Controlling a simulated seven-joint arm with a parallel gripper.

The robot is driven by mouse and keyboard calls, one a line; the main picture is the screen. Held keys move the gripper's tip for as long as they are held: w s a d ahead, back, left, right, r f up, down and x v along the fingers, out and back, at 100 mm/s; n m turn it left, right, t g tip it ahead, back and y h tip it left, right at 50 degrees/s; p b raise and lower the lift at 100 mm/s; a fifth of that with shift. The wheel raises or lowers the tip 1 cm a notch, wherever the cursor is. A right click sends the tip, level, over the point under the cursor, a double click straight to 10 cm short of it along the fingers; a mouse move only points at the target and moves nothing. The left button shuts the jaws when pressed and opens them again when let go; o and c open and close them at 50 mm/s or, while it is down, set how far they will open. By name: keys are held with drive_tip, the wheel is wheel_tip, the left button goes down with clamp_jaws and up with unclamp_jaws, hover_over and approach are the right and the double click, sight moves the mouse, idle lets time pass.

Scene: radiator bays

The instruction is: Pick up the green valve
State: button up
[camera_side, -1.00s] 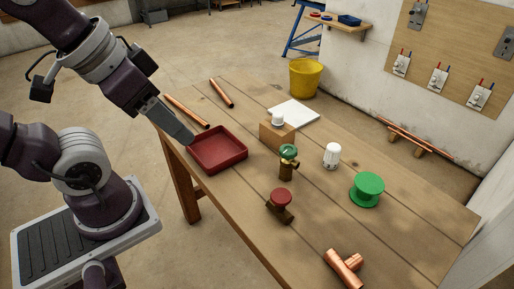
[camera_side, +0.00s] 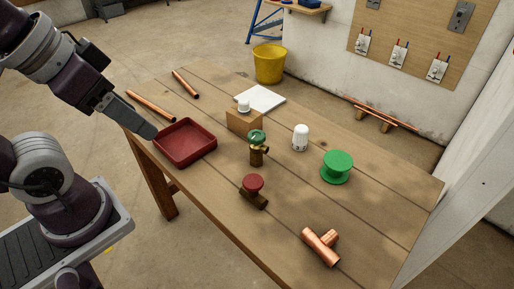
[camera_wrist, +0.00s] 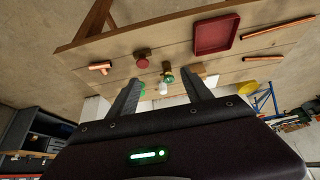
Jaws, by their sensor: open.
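The green valve (camera_side: 257,148) is a brass body with a green round handle. It stands upright near the middle of the wooden table, and in the wrist view it shows between my fingers (camera_wrist: 168,76), some way beyond them. My gripper (camera_side: 151,133) is at the table's left edge, above and beside the red tray, apart from the valve. In the wrist view, my gripper (camera_wrist: 163,82) has its two fingers spread with nothing held between them.
A red-handled valve (camera_side: 253,187), white valve head (camera_side: 300,138), green spool (camera_side: 336,167) and wooden block (camera_side: 243,121) surround the green valve. The red tray (camera_side: 186,158) lies between it and my gripper. A copper tee (camera_side: 320,246) lies at the front.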

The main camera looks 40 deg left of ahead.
drive_tip(key=n+g+h, duration=0.3)
drive_tip(key=n+h, duration=1)
drive_tip(key=n, duration=0.7)
hover_over(265, 167)
drive_tip(key=s+a, duration=0.2)
drive_tip(key=a, duration=0.9)
wheel_tip(265, 167, down, 24)
drive_tip(key=shift+d+f, duration=0.1)
drive_tip(key=shift+d, duration=0.05)
drive_tip(key=x, duration=1.1)
drive_tip(key=shift+d+f, duration=0.3)
drive_tip(key=shift+d, duration=0.1)
clamp_jaws()
